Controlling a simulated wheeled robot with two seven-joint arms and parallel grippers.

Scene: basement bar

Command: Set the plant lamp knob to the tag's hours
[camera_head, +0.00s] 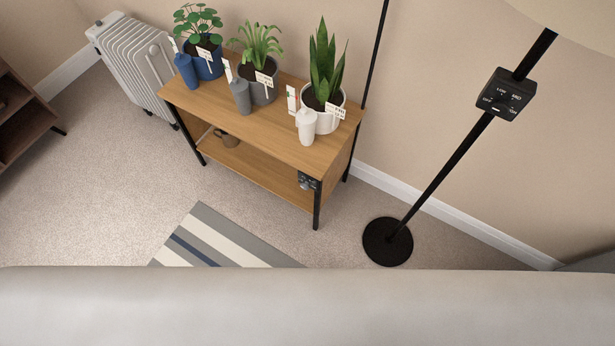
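A small dark control box (308,181) with a knob is fixed at the front right corner of the wooden plant table; its markings are too small to read. Three potted plants stand on top, each with a white tag: the left tag (204,53), the middle tag (264,79) and the right tag (335,110). Their writing is not legible. A black floor lamp at the right has a dial box (507,94) on its pole, with markings including LOW, MID and OFF. Neither of my grippers is in view.
The wooden table (255,126) has a lower shelf with a brown mug-like object (226,138). Bottles and cards stand beside the pots. A radiator (138,62) is behind left. The lamp base (387,242) stands right. A striped rug (215,240) lies in front. Pale grey surface fills the bottom.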

